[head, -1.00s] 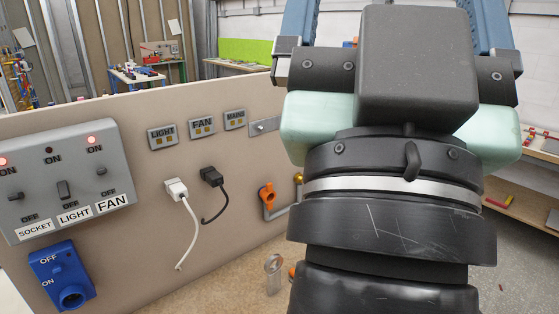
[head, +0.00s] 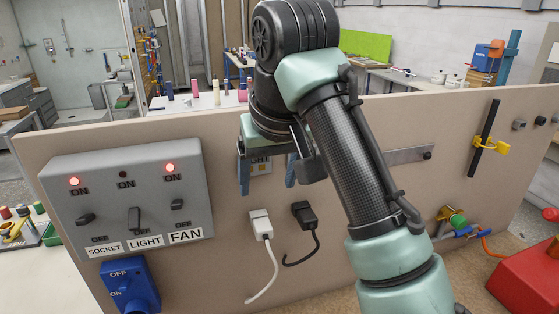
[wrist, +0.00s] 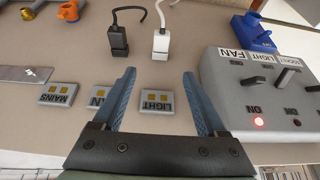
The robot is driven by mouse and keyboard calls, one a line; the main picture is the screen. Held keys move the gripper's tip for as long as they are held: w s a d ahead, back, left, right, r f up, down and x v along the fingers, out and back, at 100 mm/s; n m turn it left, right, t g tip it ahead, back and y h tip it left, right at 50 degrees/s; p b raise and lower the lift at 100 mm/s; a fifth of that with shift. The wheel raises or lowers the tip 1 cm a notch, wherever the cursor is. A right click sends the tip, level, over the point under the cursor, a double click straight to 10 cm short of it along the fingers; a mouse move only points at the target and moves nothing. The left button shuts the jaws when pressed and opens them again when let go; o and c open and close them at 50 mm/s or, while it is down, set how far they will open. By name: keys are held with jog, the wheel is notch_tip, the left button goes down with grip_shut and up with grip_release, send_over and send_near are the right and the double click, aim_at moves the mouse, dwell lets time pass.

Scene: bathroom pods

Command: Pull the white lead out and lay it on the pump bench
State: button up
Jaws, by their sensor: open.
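The white lead's plug (head: 262,222) sits in the upright beige panel, and its white cord hangs down and left. The plug also shows in the wrist view (wrist: 161,43). The black lead's plug (head: 303,214) is in the panel just to its right in the head view. My gripper (head: 267,180) is open and empty, its blue fingers pointing down in front of the label plates above the plugs. In the wrist view, the white plug lies beyond the fingertips, roughly in line with the gap between them (wrist: 159,73). I cannot tell which surface is the pump bench.
A grey switch box (head: 130,195) projects at left, with its SOCKET and FAN lamps red and its LIGHT lamp dark. A blue switch (head: 131,285) is below it. A metal strip (head: 405,155) and pipe fittings (head: 455,222) are farther right. A red object (head: 530,280) stands at lower right.

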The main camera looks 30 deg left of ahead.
aim_at(263, 225)
jog(key=shift+h, duration=0.3)
jog(key=x, duration=0.4)
jog(key=p+x, duration=0.1)
jog(key=x, duration=0.3)
jog(key=s+x, duration=0.1)
jog(key=x, duration=0.3)
jog(key=shift+w+d+f+p, duration=0.1)
jog(key=shift+f+p, duration=0.25)
jog(key=shift+f, duration=0.1)
grip_shut()
